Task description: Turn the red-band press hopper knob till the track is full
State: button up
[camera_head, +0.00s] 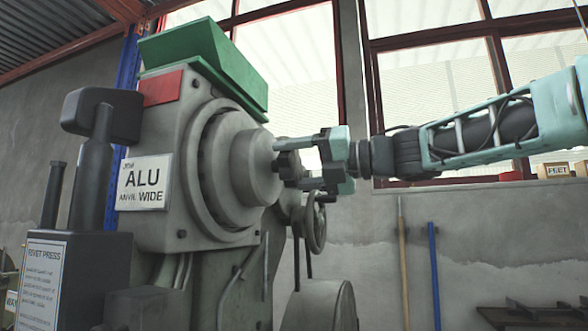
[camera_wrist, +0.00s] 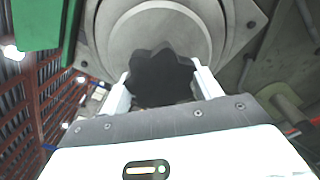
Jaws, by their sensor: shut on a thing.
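The rivet press (camera_head: 155,225) fills the left and middle of the head view. A red band (camera_head: 162,88) is on its upper front, below a green hopper (camera_head: 190,45). A black lobed knob (camera_wrist: 160,78) sits at the centre of the press's round grey boss (camera_wrist: 155,25). My gripper (camera_head: 287,163) reaches in from the right and is shut on the knob, with one pale finger on each side of it in the wrist view (camera_wrist: 161,72). The fingers partly hide the knob in the head view. I cannot make out the track or its fill.
A white plate (camera_head: 144,184) reads "ALU" and "ANVIL WIDE". A handwheel (camera_head: 315,225) is just below my gripper. A dark post with a block head (camera_head: 95,150) stands at the left. Poles (camera_head: 433,275) lean on the back wall.

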jog(key=shift+f, duration=0.1)
jog(key=o, duration=1)
jog(key=b+v, duration=0.2)
jog(key=v, duration=1.5)
jog(key=shift+d, duration=0.2)
